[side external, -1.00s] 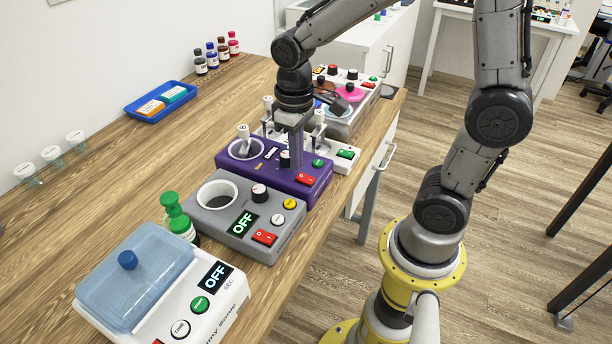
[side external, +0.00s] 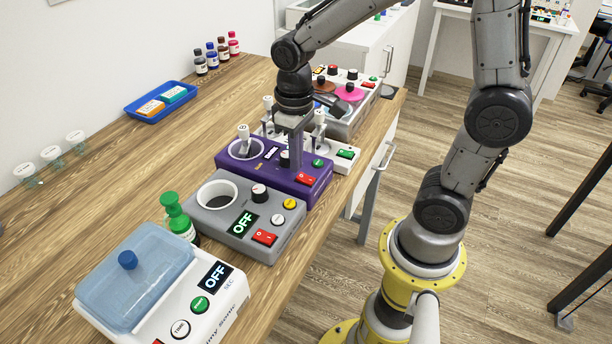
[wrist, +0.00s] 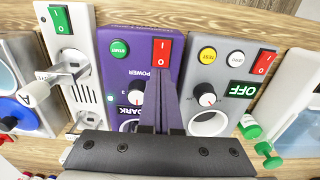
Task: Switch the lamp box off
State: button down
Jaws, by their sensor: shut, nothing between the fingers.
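The purple box (side external: 240,172), which I take to be the lamp box, sits among other devices on the wooden bench. It also fills the middle of the wrist view (wrist: 112,75). It carries a red rocker switch (wrist: 163,52) marked POWER, a green START button (wrist: 120,48), a knob (wrist: 136,97) and a display partly reading DARK (wrist: 138,112). A small green light (wrist: 110,98) shows on its face. My gripper (wrist: 161,72) is shut and empty, its fingertips over or at the red switch. I cannot tell whether they touch it. The side view shows my gripper (side external: 296,163) just above the box.
A grey box (side external: 222,228) with an OFF display stands beside the purple one. A white device with a blue lid (side external: 135,275) is nearer the camera. A white box (side external: 345,157) with levers stands behind. A green bottle (side external: 178,215) is close by.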

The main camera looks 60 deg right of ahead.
aim_at(297, 177)
jog(key=shift+f, duration=0.75)
dwell(0.3)
jog(key=shift+r, duration=3.55)
jog(key=s+r+t, duration=0.4)
jog(key=s+t, duration=0.1)
jog(key=s, duration=0.7)
jog(key=shift+s+a+t, duration=0.15)
jog(key=shift+a+t, duration=0.1)
jog(key=shift+t, duration=0.05)
